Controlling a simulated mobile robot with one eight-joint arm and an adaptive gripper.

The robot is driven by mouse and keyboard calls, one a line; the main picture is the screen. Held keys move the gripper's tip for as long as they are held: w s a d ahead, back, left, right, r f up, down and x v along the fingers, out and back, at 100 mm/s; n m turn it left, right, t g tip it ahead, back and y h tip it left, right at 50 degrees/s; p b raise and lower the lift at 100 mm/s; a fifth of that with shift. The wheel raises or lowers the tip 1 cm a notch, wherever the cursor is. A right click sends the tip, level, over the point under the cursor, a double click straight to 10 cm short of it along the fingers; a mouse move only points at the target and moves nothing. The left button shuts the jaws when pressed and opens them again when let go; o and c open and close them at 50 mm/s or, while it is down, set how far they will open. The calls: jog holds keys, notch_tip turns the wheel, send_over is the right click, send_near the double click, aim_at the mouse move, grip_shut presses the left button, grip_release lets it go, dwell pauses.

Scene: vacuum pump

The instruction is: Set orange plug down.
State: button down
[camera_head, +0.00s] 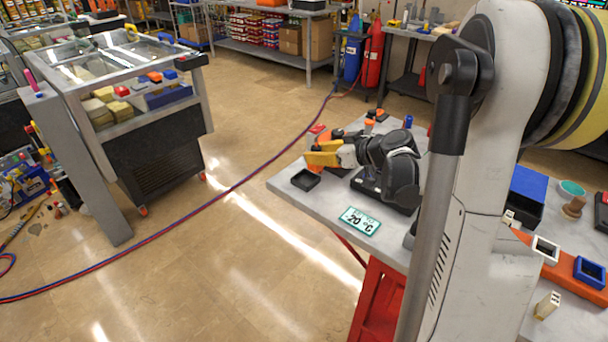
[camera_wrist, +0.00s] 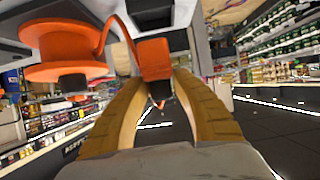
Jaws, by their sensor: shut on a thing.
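In the wrist view, the orange plug (camera_wrist: 155,62) is between the two yellow fingers of my gripper (camera_wrist: 157,78), which is shut on it. A thin orange strap (camera_wrist: 118,22) runs from beside the plug towards a larger orange disc (camera_wrist: 65,45) with a dark underside. In the head view, the yellow fingers of my gripper (camera_head: 322,156) are above the left part of the grey table (camera_head: 290,190). Orange shows beside and behind the fingers, but I cannot tell which part is the plug. My arm hides much of the table.
A small black tray (camera_head: 305,180) is near the table's left corner, just below my gripper. A "-20 °C" sign (camera_head: 360,221) lies near the front edge. Blue, white and orange parts (camera_head: 590,271) are at the right. A glass-topped chest (camera_head: 130,65) stands across the open floor.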

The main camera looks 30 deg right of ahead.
jog(key=x, duration=0.2)
jog(key=b+x, duration=0.1)
jog(key=x, duration=0.1)
jog(key=shift+s+a+f, duration=0.15)
jog(key=shift+s+a, duration=0.1)
jog(key=shift+f+b, duration=1)
jog(key=shift+f, duration=0.9)
jog(key=shift+f, duration=0.2)
jog(key=c, duration=1.1)
grip_release()
jog(key=shift+r, duration=0.1)
